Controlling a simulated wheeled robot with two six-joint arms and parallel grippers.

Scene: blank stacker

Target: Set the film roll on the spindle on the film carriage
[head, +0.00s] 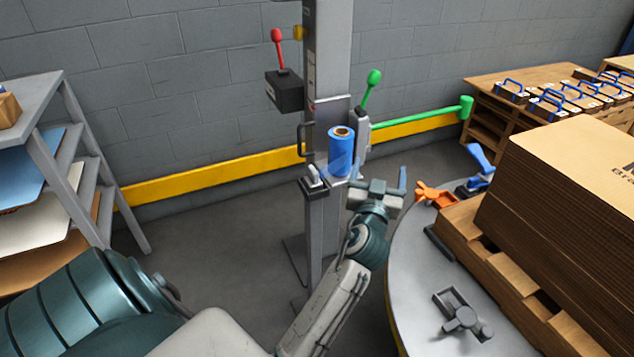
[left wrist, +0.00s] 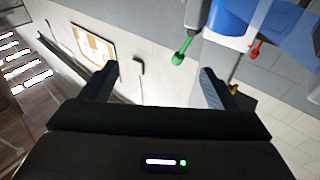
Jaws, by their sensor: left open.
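The blue film roll (head: 341,152) stands upright on the film carriage (head: 322,183), which is on a grey column. A brown core shows at its top, and a loose film flap hangs at its lower front. The spindle is hidden, apparently inside the roll. My left gripper (head: 378,178) is just right of and in front of the carriage, apart from the roll. In the left wrist view, the left gripper (left wrist: 160,85) has its fingers spread with nothing between them. The blue roll (left wrist: 235,15) is at the upper right there, outside the fingers. My right gripper is not in view.
A round grey table (head: 415,285) with a pallet of cardboard (head: 570,190) is at the right. An orange tool (head: 433,194) and a blue tool (head: 478,165) lie near its edge. A shelf rack (head: 85,150) stands left.

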